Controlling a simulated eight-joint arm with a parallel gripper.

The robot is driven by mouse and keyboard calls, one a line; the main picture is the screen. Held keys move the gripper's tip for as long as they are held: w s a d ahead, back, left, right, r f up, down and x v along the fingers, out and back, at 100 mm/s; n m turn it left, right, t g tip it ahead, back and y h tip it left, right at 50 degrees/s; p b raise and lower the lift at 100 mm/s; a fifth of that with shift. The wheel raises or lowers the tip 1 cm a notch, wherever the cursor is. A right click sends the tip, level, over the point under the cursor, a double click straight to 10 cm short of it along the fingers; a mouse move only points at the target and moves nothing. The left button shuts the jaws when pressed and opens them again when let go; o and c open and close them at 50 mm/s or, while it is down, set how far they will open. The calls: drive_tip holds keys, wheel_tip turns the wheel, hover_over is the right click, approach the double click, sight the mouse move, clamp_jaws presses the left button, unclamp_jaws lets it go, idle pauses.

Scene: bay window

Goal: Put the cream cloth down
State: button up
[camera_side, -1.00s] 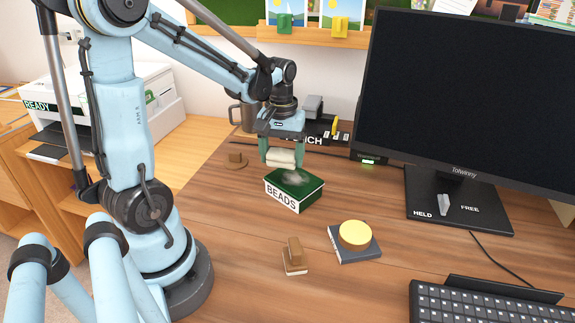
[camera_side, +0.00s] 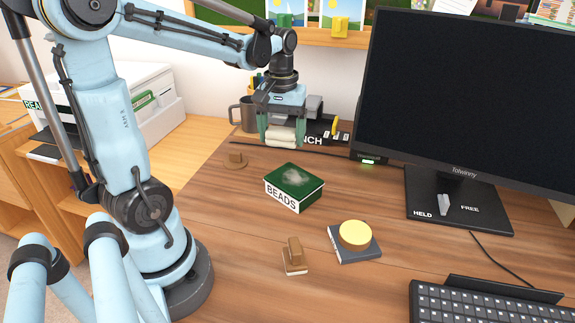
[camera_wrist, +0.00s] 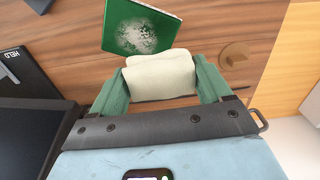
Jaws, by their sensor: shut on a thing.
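The cream cloth (camera_side: 281,135) is a rolled or folded bundle between the two green fingers of my gripper (camera_side: 281,137). The gripper is shut on it and holds it in the air, above and behind the green box labelled BEADS (camera_side: 293,187). In the wrist view the cloth (camera_wrist: 160,75) fills the space between the fingers of my gripper (camera_wrist: 160,82). The box lid (camera_wrist: 140,27) shows beyond the cloth, with a pale grey, dusty-looking patch on it.
A round brown piece (camera_side: 236,160) lies left of the box. A wooden-handled block (camera_side: 294,258) and a dark slab with a yellow disc (camera_side: 354,235) stand in front. A mug (camera_side: 243,115), a monitor (camera_side: 465,90) and its base marked HELD and FREE (camera_side: 480,212) flank the work. Desk between is clear.

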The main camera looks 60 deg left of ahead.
drive_tip(key=s+d+f, duration=0.2)
drive_tip(key=s+d, duration=0.1)
drive_tip(key=s, duration=0.7)
hover_over(215, 191)
drive_tip(key=shift+m, duration=0.3)
wheel_tip(215, 191, down, 7)
drive_tip(key=shift+f, duration=2.05)
drive_tip(key=shift+f, duration=0.25)
